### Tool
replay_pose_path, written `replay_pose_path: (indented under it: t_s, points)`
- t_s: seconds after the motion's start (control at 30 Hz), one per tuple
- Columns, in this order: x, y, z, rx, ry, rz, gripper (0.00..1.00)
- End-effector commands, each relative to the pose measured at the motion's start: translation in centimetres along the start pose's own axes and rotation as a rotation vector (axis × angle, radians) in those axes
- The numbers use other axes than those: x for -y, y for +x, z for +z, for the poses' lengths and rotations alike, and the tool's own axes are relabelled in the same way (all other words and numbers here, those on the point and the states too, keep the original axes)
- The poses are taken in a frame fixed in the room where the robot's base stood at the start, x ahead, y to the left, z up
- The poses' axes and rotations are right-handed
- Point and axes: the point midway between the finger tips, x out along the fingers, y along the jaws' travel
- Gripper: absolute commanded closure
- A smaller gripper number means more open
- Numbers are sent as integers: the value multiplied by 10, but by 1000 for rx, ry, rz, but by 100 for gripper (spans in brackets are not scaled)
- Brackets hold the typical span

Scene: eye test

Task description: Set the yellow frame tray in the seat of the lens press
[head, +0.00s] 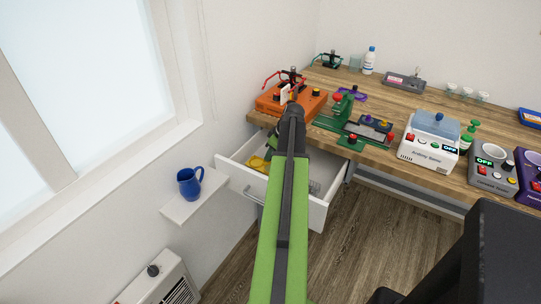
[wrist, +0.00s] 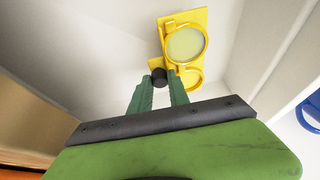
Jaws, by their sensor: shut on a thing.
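The yellow frame tray (wrist: 202,22) has two round rings, one with a pale lens-like disc, and a dark knob (wrist: 159,77) by its near end. It lies in or just above the open white drawer; part of it shows in the head view (head: 257,163). My gripper (wrist: 158,80) is shut on the dark knob between its green fingers. My arm hides the fingers in the head view. The green lens press (head: 345,104), with a red knob, stands on the bench right of my arm. Its seat is not clear to see.
The open drawer (head: 317,213) juts out below the bench; its walls stand close around the tray. A blue mug (head: 189,182) sits on a small wall shelf (head: 180,213) to the left. An orange device (head: 305,104) and a white device (head: 428,146) flank the press.

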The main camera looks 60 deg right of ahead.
Motion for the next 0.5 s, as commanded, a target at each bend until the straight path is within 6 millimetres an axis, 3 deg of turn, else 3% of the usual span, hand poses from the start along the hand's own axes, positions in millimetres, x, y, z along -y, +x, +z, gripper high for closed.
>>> replay_pose_path:
  t_s: [0.03,0.2,0.5]
  points:
    - [0,-21,-9,0,0,0,100]
    - [0,-53,-22,0,0,0,100]
    - [0,-66,-27,0,0,0,100]
